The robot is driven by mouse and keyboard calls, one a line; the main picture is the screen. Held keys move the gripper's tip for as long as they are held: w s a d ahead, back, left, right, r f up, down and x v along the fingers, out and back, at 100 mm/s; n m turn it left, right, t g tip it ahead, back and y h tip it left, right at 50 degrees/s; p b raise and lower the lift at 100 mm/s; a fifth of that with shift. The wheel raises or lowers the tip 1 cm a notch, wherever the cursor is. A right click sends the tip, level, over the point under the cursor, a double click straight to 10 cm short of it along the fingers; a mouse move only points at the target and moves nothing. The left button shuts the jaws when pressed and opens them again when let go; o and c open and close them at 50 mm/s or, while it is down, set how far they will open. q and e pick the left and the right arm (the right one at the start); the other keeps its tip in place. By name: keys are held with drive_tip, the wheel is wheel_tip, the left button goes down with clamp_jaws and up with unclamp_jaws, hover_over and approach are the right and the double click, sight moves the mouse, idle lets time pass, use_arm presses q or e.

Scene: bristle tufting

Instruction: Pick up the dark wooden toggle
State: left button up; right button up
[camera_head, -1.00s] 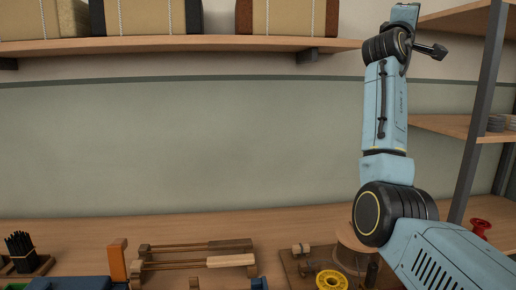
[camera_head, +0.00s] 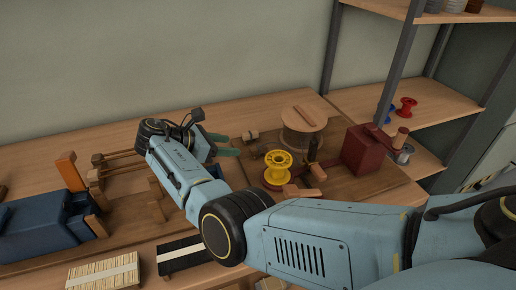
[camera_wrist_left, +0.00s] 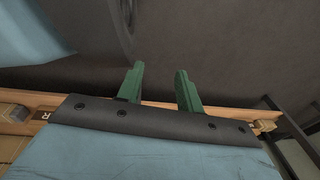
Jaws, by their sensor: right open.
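I cannot single out the dark wooden toggle with certainty. A small mid-brown wooden piece shaped like a toggle (camera_head: 250,136) lies on the brown board, close to the tips of my right gripper (camera_head: 239,145). A dark, narrow piece (camera_head: 313,149) stands to the right of the yellow spool and is too small to make out. My right gripper is open, with its green fingers apart and nothing visible between them. My left gripper (camera_wrist_left: 159,70) shows only in the left wrist view, open and empty, with a wooden edge behind its fingers.
Around the board stand a yellow spool (camera_head: 277,160), a round wooden drum (camera_head: 303,137) and a dark red block (camera_head: 364,150). To the left are a blue block (camera_head: 40,222) and an orange upright (camera_head: 68,172). Bristle bundles (camera_head: 104,272) lie in front. The table behind is mostly clear.

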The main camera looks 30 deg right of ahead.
sight(258, 148)
drive_tip(key=x, duration=0.4)
drive_tip(key=shift+d+f+b, duration=0.15)
drive_tip(key=shift+d+b, duration=0.1)
drive_tip(key=shift+b, duration=0.05)
drive_tip(key=shift+b+x, duration=0.55)
drive_tip(key=shift+x, duration=2.4)
use_arm(q)
drive_tip(key=w, duration=0.1)
drive_tip(key=w+r, duration=0.1)
drive_tip(key=w, duration=0.1)
drive_tip(key=w+r, duration=0.1)
drive_tip(key=shift+w+d, duration=0.25)
use_arm(e)
clamp_jaws()
